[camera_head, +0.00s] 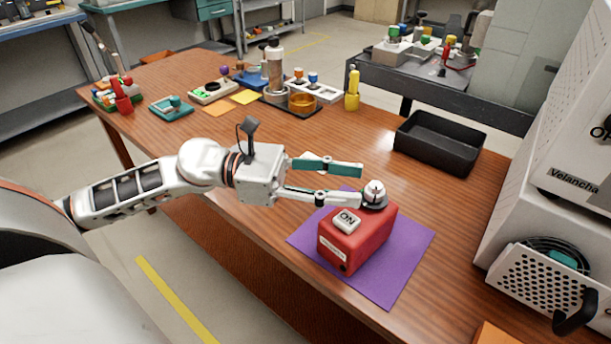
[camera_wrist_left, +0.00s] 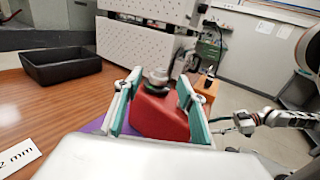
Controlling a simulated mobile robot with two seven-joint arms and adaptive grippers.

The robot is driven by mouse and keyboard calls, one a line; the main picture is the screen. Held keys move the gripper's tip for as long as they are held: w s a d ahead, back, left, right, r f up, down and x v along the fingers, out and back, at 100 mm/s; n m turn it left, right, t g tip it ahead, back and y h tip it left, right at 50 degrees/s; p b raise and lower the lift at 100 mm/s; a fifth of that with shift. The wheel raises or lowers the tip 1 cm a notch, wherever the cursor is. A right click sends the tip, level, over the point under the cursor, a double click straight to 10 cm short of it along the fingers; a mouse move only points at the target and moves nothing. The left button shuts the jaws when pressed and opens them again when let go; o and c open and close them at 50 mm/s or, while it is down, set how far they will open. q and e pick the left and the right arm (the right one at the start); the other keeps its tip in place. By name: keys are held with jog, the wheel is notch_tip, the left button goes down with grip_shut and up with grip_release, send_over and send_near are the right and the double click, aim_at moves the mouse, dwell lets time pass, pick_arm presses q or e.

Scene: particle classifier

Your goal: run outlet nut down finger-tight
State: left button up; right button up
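A red box (camera_head: 355,238) with an "ON" label sits on a purple mat (camera_head: 405,262). A round silver fitting with a light knob on top (camera_head: 375,192), possibly the outlet nut, stands on the box's upper right end. My left gripper (camera_head: 362,185) is open with its fingers spread. Its nearer fingertip overlaps the fitting in the head view; contact cannot be told. In the left wrist view the red box (camera_wrist_left: 160,115) and the grey fitting (camera_wrist_left: 157,78) show between the two teal-padded fingers. My right gripper (camera_wrist_left: 238,124) appears small at the right there, its opening unclear.
A black open tray (camera_head: 438,142) lies beyond the box. A white machine labelled Velancha (camera_head: 545,190) stands at the right. A yellow bottle (camera_head: 352,92) and several small fixtures stand farther back.

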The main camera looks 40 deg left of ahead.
pick_arm(q)
jog(key=v, duration=0.7)
jog(key=shift+d, duration=0.1)
